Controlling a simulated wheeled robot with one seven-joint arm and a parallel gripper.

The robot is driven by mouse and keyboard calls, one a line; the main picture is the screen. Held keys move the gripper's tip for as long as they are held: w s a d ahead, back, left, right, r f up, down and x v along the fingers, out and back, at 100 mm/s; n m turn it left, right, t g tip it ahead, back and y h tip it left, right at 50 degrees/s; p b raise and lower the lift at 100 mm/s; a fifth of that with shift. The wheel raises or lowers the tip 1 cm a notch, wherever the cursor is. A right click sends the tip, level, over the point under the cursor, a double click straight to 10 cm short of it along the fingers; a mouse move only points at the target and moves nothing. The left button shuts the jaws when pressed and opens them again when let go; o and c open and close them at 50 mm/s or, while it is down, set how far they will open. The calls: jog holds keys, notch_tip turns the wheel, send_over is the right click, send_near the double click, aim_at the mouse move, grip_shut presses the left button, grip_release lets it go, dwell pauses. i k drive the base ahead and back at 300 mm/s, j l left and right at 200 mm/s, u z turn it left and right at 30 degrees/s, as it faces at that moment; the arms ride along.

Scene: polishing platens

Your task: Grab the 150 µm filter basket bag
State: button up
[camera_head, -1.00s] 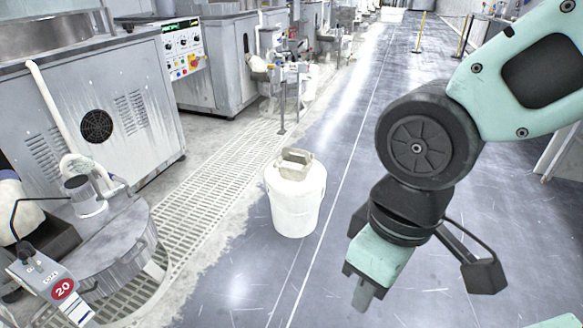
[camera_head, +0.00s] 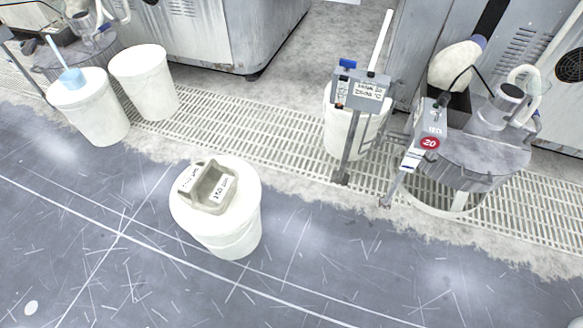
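A beige, open-topped, basket-like holder (camera_head: 208,190) sits on the lid of a white bucket (camera_head: 232,238) left of centre. It has white labels with dark writing, too small to read. I cannot tell whether it is the 150 µm filter basket bag, and no marking of that size can be read anywhere. A pale rounded item, perhaps a bag (camera_head: 456,66), rests by the machine at upper right; its kind is unclear. My gripper is out of view.
Two white buckets, one (camera_head: 88,112) with a blue-ended tool and another (camera_head: 146,84), stand at upper left. A grey post with a labelled box (camera_head: 361,90) stands before another bucket. The floor in front is clear.

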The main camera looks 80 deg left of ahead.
aim_at(209, 187)
jog(key=k+l+u, duration=0.1)
jog(key=u, duration=2.75)
jog(key=j, duration=0.1)
